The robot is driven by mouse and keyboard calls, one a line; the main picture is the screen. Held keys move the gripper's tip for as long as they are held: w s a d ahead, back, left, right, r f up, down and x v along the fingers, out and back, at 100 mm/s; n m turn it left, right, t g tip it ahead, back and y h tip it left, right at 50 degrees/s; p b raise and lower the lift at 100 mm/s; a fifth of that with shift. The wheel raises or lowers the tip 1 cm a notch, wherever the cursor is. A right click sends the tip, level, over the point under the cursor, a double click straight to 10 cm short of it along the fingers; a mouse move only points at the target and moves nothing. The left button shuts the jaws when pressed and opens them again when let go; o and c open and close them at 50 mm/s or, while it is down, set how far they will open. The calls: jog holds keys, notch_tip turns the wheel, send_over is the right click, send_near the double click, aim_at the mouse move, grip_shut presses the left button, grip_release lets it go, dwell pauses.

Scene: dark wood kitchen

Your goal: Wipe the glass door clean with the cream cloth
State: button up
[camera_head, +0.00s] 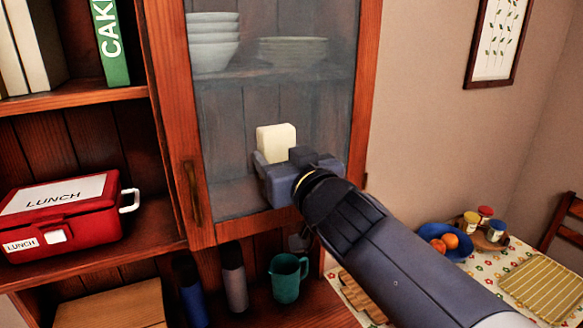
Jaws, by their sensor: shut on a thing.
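The glass door (225,120) fills the upper middle of the view, in a reddish wood frame with a handle (193,191) low on its left side. The pane looks hazy and greyish. The cream cloth (276,138) shows as a pale folded block in front of the lower part of the pane. My gripper (273,165) is shut on the cloth and holds it at the glass. I cannot tell whether the cloth touches the pane. The cloth's lower part and the gripper's fingertips are partly hidden by the gripper body.
Bowls (212,42) and plates (292,50) stand behind the glass. A red lunch box (65,215) sits on the open shelf at left. Below the door are bottles (233,278) and a green mug (288,277). A table with a blue fruit bowl (436,232) is at right.

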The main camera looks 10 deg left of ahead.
aim_at(247, 155)
jog(key=shift+s+a+b, duration=0.35)
jog(key=shift+a+b, duration=0.2)
jog(key=shift+b, duration=0.15)
jog(key=shift+s+a+b, duration=0.5)
jog(key=shift+a+b, duration=0.25)
jog(key=shift+b, duration=0.9)
jog(key=shift+s+a+b, duration=0.45)
jog(key=shift+a+b, duration=0.25)
jog(key=shift+b, duration=0.95)
jog(key=b+v, duration=0.1)
jog(key=v, duration=0.5)
jog(key=b+v, duration=0.1)
jog(key=v, duration=0.2)
